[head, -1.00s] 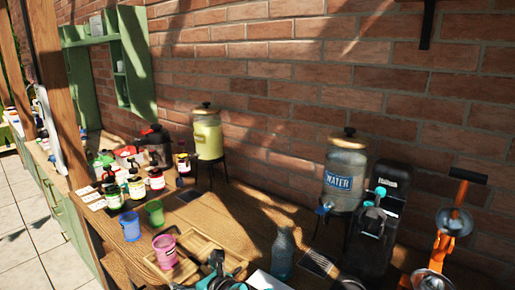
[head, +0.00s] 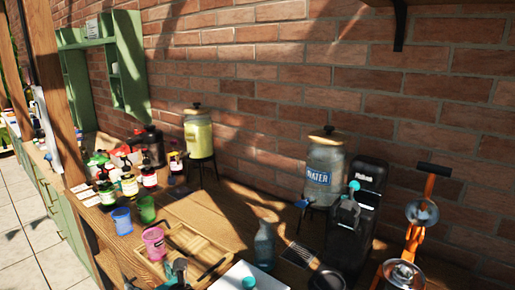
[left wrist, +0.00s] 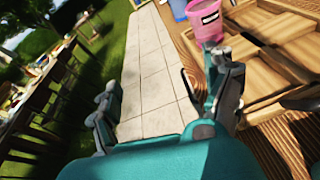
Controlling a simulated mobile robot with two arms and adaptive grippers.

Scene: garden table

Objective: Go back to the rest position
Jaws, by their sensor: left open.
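My left gripper (head: 175,272) is at the bottom edge of the head view, just in front of a pink cup (head: 154,242), and only partly shows. In the left wrist view the left gripper (left wrist: 160,85) has its two fingers wide apart with nothing between them. The pink cup (left wrist: 208,22) stands upright just beyond the right-hand finger, which overlaps its lower edge in the picture. I cannot tell if they touch. My right gripper is not in view.
A wooden tray (head: 204,245) lies by the cup. Blue (head: 122,221) and green (head: 146,209) cups and several bottles stand left. A clear bottle (head: 265,246), water dispenser (head: 325,172), black machine (head: 368,185) and orange press (head: 414,238) stand right. Paving (left wrist: 150,75) lies beyond the edge.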

